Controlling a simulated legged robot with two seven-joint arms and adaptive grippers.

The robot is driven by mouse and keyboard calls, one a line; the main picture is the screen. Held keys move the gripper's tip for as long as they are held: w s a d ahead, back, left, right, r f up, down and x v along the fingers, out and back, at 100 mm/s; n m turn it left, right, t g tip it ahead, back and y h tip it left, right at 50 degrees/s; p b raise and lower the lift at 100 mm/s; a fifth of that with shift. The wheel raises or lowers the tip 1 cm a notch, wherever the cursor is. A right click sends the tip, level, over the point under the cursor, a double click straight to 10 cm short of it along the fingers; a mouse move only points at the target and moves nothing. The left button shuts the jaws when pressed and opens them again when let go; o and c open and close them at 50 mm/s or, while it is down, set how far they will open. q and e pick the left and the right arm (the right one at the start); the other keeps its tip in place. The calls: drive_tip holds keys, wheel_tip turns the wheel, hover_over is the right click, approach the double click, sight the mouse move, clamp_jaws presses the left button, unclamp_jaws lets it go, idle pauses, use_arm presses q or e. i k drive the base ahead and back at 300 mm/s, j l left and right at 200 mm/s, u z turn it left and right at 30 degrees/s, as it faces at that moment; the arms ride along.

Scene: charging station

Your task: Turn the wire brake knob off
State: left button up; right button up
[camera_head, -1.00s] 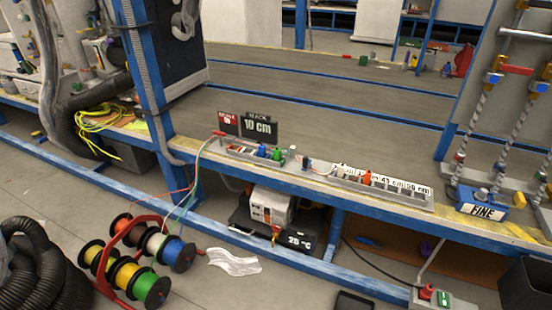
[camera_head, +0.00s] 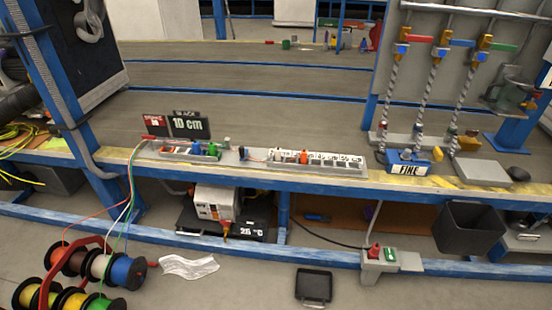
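I cannot single out the wire brake knob for certain. The wires from the spool rack run up to a small red piece (camera_head: 148,138) at the left end of a grey wire fixture (camera_head: 175,152) on the bench edge. A small red sign (camera_head: 154,124), too small to read, stands behind it beside a black "10 cm" sign (camera_head: 191,125). A green part (camera_head: 212,149) and a blue part (camera_head: 197,148) sit on the fixture. An orange part (camera_head: 304,157) stands on the grey strip to the right. Neither of my grippers is in view.
The spool rack (camera_head: 75,262) stands on the floor at lower left. A blue "FINE" unit (camera_head: 408,163) sits on the bench at right. A red-and-green switch box (camera_head: 380,257), a black bin (camera_head: 468,228) and a black case (camera_head: 313,287) stand in front. The blue bench rail (camera_head: 330,184) crosses the middle.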

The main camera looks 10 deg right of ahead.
sight(150, 137)
drive_tip(key=i+j+u, duration=0.25)
drive_tip(key=i, duration=0.55)
drive_tip(key=i+j+u, duration=0.25)
drive_tip(key=i, duration=0.55)
drive_tip(key=i+l+u, duration=0.1)
drive_tip(key=i+l, duration=0.15)
drive_tip(key=i, duration=0.3)
drive_tip(key=i+l+u, duration=0.1)
drive_tip(key=i+l, duration=0.2)
drive_tip(key=i, duration=0.2)
